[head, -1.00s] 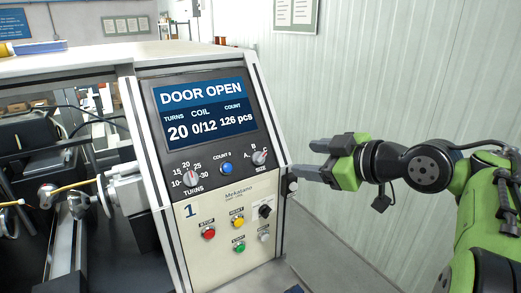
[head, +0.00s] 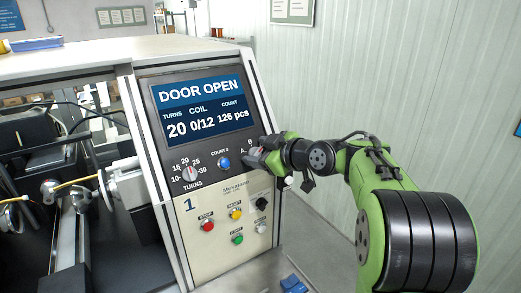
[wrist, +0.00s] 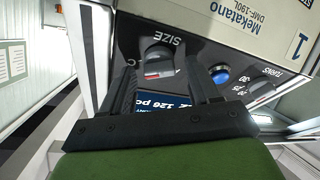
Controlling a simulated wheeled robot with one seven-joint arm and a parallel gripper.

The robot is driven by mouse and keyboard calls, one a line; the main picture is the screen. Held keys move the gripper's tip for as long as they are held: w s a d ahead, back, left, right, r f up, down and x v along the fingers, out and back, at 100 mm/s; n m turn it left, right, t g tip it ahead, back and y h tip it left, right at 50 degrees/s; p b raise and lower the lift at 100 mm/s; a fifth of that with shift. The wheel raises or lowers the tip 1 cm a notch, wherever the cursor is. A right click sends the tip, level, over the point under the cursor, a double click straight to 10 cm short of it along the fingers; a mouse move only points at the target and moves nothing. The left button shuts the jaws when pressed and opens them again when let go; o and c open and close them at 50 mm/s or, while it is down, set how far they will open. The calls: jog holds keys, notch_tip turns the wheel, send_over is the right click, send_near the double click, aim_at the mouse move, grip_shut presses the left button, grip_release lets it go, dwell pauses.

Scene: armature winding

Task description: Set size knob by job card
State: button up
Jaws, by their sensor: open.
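The grey size knob (wrist: 158,54) is on the machine's control panel (wrist: 125,35), beside the word SIZE. In the wrist view it sits between the two black fingers of my gripper (wrist: 160,70), which are open; I cannot tell whether they touch it. A red and white mark shows on the knob, but its setting is unclear. In the head view my gripper (head: 263,157) covers most of the knob and its letters. The screen (head: 204,108) reads DOOR OPEN, turns 20, coil 0/12, count 126 pcs. No readable job card shows.
The turns knob (head: 190,173) and blue count button (head: 223,163) are left of my gripper. Red (head: 207,225), yellow (head: 235,213) and green (head: 237,238) buttons sit below. The winding bay is open at left. Unreadable notices (head: 292,11) hang on the wall.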

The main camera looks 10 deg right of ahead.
jog(key=shift+s, duration=0.1)
jog(key=c, duration=1)
jog(key=shift+c, duration=0.2)
jog(key=shift+f+n, duration=0.1)
jog(key=shift+n, duration=0.2)
jog(key=shift+d+n+y+b, duration=0.1)
jog(key=shift+n+y+b, duration=0.2)
jog(key=shift+n+b, duration=0.7)
jog(key=n+g, duration=0.1)
jog(key=n, duration=0.1)
jog(key=shift+n+b, duration=0.4)
jog(key=n+g, duration=0.1)
jog(key=n, duration=0.2)
jog(key=shift+n+g+p, duration=0.3)
jog(key=shift+n+g, duration=0.3)
jog(key=shift+n, duration=1.5)
